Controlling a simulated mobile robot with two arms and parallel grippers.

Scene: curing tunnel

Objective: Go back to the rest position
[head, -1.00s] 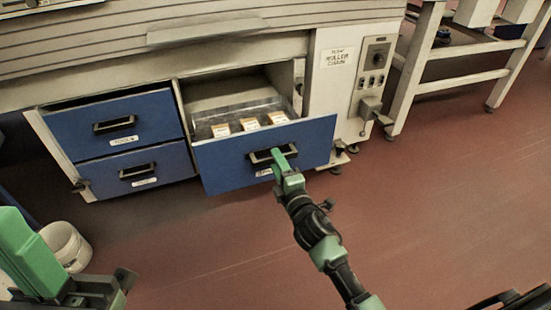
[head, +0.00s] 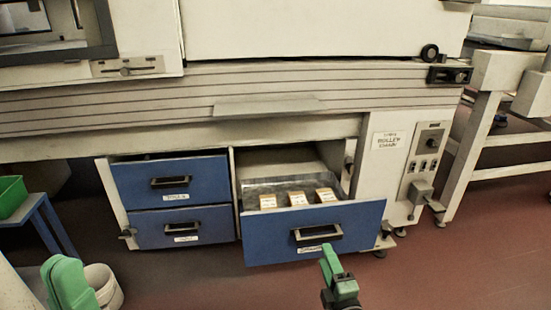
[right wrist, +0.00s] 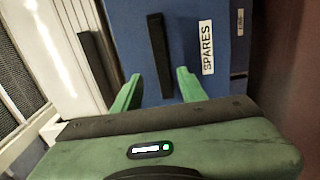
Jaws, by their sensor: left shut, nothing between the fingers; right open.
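My right gripper (head: 331,262) is in front of the open blue drawer (head: 270,235), just below its black handle (head: 318,233). In the right wrist view its two green fingers (right wrist: 158,90) are apart with nothing between them. The drawer's handle (right wrist: 159,55) and its SPARES label (right wrist: 207,47) show ahead of the fingers, apart from them. My left arm shows as a green part (head: 70,284) at the lower left of the head view. The left gripper's fingertips cannot be made out there.
The open drawer holds a clear tray with several small orange and white boxes (head: 297,199). Two blue drawers (head: 170,182) on the left are nearly closed. A white bucket (head: 104,287) and a blue stand with a green bin (head: 10,196) are at left. Red floor (head: 440,275) is clear at right.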

